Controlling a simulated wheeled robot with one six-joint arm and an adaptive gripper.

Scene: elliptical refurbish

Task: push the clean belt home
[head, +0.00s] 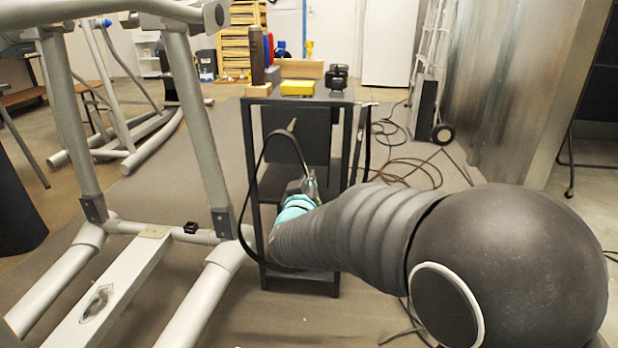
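A thin black belt (257,163) forms a tall loop in front of the dark cart. Its top is close to a short pale peg (292,125) on the cart's dark upright panel (312,142); I cannot tell whether it rests on the peg. The loop's right side comes down to my gripper (309,178), and its left side hangs lower, passing behind my arm. My gripper is in front of the cart, below the peg, beyond a teal wrist band. Its fingers are small and partly hidden, so their opening and any hold on the belt are unclear.
The cart (346,150) carries a yellow box (298,88), a dark bottle (257,55) and a wooden block (302,69) on top. A grey elliptical frame (205,130) stands close on the left. Cables (400,165) lie on the floor at right, near a hand truck (432,70).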

